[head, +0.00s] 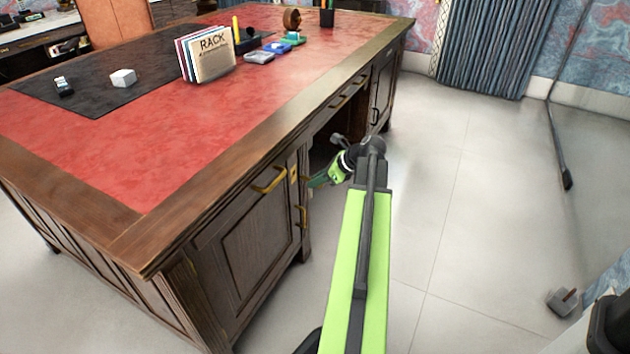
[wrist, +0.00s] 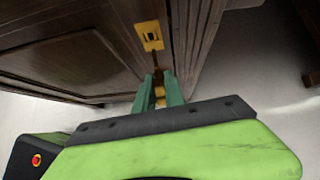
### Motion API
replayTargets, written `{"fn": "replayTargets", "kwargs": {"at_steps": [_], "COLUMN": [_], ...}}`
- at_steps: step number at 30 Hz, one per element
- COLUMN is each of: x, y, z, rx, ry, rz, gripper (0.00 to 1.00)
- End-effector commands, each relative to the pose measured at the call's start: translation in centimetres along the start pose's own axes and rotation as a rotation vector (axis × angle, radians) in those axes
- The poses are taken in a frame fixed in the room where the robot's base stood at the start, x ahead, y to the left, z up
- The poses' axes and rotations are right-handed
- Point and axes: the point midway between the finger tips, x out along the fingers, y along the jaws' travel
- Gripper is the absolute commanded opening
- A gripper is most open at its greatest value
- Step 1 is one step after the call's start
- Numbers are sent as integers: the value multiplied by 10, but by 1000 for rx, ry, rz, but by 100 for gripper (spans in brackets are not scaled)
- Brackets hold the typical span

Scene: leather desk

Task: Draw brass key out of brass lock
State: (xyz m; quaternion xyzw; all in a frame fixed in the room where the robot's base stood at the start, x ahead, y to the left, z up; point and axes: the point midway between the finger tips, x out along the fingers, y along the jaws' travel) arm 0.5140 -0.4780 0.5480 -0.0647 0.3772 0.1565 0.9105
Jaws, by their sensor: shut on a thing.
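The brass lock (wrist: 150,35) is a small yellow plate with a dark opening, set in the dark wooden desk front near the cabinet's edge. It also shows in the head view (head: 293,174). My gripper (wrist: 161,84), with green fingers, is shut on the brass key (wrist: 159,92) just in front of the lock. The key's bow shows between the fingers and its thin dark shaft points towards the plate. I cannot tell whether the shaft's tip is still inside the lock. In the head view my gripper (head: 312,182) is beside the cabinet front and the key is hidden.
The desk (head: 110,172) has a red leather top with a black mat, a white block (head: 123,78) and a file rack (head: 208,58). A brass handle (head: 269,180) sits left of the lock. The floor (head: 470,215) to the right is mostly clear.

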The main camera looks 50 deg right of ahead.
Motion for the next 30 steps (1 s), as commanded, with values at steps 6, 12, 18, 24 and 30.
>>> {"fn": "replayTargets", "kwargs": {"at_steps": [6,12,18,24,30], "x": [-4,-15,-26,-37,-38], "y": [0,0,0,0,0], "z": [-5,-19,-33,-46,-47], "rx": [1,2,1,1,0], "ry": [0,0,0,0,0], "rz": [-1,-2,-2,-1,0], "gripper": [0,0,0,0,0]}}
